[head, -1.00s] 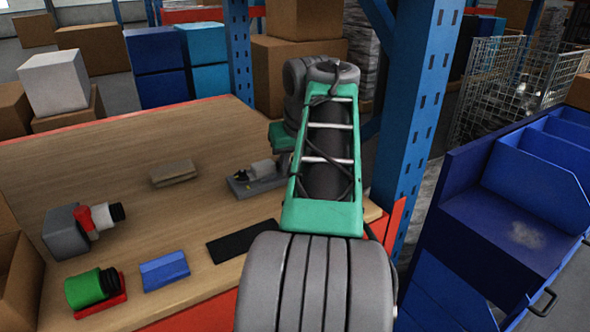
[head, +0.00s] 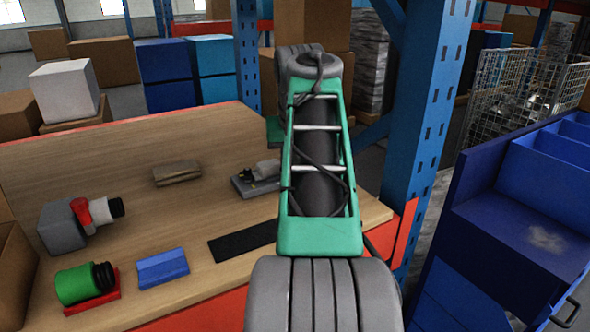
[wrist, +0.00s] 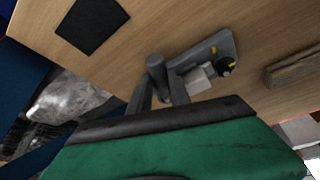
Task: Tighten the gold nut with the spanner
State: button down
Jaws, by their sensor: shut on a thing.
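My gripper (wrist: 160,90) shows in the wrist view, its two dark fingers closed on a dark grey, rounded bar (wrist: 156,66), which looks like the spanner seen nearly end-on. Behind it on the table is a grey plate (wrist: 218,45) with small yellow marks, a pale block and a black round part. I cannot tell whether the bar touches the plate. In the head view the same plate (head: 243,190) lies left of my arm, which hides my gripper. I cannot make out the gold nut; a small yellow-marked dark part (head: 243,174) sits on the plate.
A bare black mat (head: 243,240), a blue block (head: 162,267), a green and black cylinder (head: 80,284), a grey block with a red clamp (head: 62,228) and a brown block (head: 177,172) lie on the wooden table. A blue post (head: 434,140) stands right of my arm.

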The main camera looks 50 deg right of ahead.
jog(key=shift+w+a+b, duration=0.15)
jog(key=shift+a+b, duration=0.05)
jog(key=shift+b, duration=0.85)
jog(key=shift+r+p, duration=0.15)
jog(key=shift+p, duration=0.45)
jog(key=shift+s+d+p, duration=0.2)
jog(key=shift+p, duration=1.75)
jog(key=shift+s+d+n+p, duration=0.15)
jog(key=shift+n+p, duration=0.35)
jog(key=shift+p, duration=0.4)
jog(key=shift+r+p, duration=1.55)
jog(key=shift+p, duration=0.25)
jog(key=shift+f, duration=0.1)
jog(key=c, duration=1.8)
grip_release()
grip_shut()
